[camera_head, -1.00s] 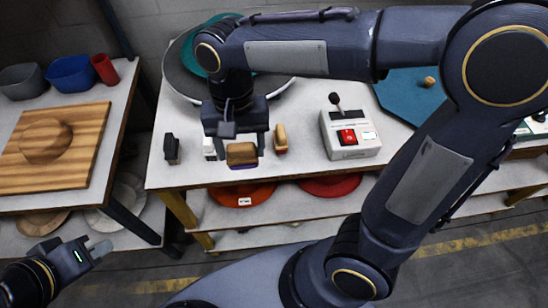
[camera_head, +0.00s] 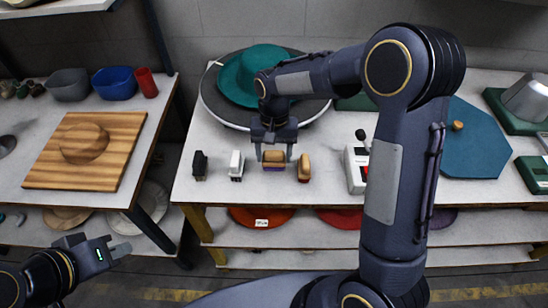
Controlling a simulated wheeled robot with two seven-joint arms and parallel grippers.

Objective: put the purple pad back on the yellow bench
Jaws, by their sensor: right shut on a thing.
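The purple pad (camera_head: 274,168) has a tan wooden block on top and a thin purple underside. My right gripper (camera_head: 274,158) is shut on its block, pointing down. The pad is over the front part of the white-topped bench with yellow legs (camera_head: 215,194), in the row of other pads. I cannot tell whether its underside touches the top. My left gripper (camera_head: 118,247) is at the lower left, away from the bench, and I cannot tell whether it is open.
A black pad (camera_head: 200,165) and a white pad (camera_head: 236,165) stand left of the purple pad; a tan block (camera_head: 304,167) stands close on its right. A teal hat (camera_head: 256,75) lies behind on a round dark plate. A control box (camera_head: 356,170) stands further right.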

